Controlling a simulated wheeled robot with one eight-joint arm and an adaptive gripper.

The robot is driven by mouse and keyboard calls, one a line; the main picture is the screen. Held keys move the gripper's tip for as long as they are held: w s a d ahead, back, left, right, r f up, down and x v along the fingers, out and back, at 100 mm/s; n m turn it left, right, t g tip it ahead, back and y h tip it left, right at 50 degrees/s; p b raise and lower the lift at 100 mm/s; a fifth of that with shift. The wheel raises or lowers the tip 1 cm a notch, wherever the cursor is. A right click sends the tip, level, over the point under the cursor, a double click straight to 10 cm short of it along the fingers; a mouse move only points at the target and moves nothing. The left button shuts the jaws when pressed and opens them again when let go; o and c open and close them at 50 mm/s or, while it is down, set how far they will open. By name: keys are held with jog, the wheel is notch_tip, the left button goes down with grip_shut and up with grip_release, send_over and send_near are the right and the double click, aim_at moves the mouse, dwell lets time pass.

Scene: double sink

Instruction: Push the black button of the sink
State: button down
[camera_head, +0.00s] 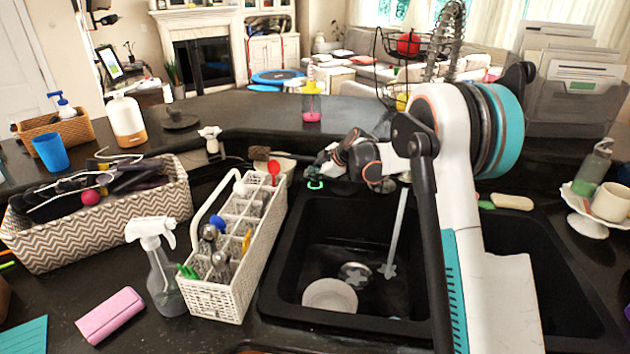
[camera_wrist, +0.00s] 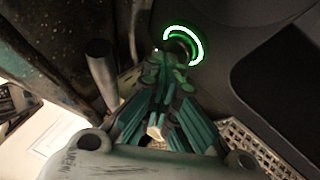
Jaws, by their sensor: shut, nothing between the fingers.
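The black button (camera_wrist: 178,48) shows in the wrist view at the upper middle, with a glowing green-white ring around it on the dark sink rim. In the head view its green ring (camera_head: 315,184) shows small at the back left corner of the black double sink (camera_head: 285,285). My gripper (camera_wrist: 172,70) is shut and empty, its teal fingertips right at the lower edge of the button. I cannot tell whether they touch it. In the head view my gripper (camera_head: 328,164) is just above the ring, partly hidden by its own links.
A white caddy (camera_head: 228,290) with utensils stands close left of the sink. A white bowl (camera_head: 330,295) sits in the left basin. A spray bottle (camera_head: 160,265) and patterned basket (camera_head: 100,225) stand farther left. A grey cylinder (camera_wrist: 102,70) is near my fingers in the wrist view.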

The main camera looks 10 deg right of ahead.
aim_at(314, 183)
jog(key=shift+r, duration=0.45)
notch_tip(314, 183, up, 6)
jog(key=p, duration=0.3)
jog(key=shift+p, duration=0.35)
